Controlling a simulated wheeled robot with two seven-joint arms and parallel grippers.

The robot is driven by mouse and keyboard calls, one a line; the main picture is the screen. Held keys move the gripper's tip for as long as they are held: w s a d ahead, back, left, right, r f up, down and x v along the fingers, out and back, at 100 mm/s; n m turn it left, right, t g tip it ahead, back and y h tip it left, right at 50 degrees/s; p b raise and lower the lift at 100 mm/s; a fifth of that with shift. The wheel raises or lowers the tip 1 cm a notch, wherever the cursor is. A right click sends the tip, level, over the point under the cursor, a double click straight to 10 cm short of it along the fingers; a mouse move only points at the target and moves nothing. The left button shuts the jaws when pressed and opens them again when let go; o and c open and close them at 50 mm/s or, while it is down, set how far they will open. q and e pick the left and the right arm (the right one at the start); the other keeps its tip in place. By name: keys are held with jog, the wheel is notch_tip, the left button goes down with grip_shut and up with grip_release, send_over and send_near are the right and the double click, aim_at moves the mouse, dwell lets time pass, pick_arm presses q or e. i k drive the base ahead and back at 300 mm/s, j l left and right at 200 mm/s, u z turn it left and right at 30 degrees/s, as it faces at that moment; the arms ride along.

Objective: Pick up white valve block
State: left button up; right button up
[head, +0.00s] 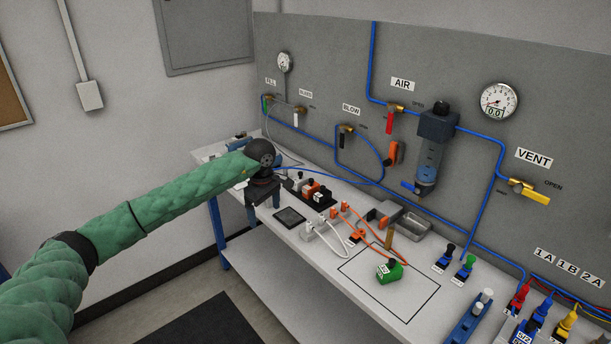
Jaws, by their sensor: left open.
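A small white block (320,197) sits at the near end of the black rack (330,204) on the bench, beside a red-orange block (311,188). Another white piece (313,229), with white cables, lies nearer the bench's front edge; I cannot tell for sure which is the valve block. My left gripper (264,218) points down, open, over the left part of the bench, to the left of the rack and apart from both white pieces. Its fingers show partly, with nothing visible between them. My right gripper is out of view.
A green block (390,271) lies in a black-outlined square (410,291) on the bench. A dark square pad (289,216) lies just right of my left gripper. Orange cables and a metal tray (412,225) lie further right. A panel with blue tubing stands behind.

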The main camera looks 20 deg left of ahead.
aim_at(303, 179)
jog(key=i, duration=1.05)
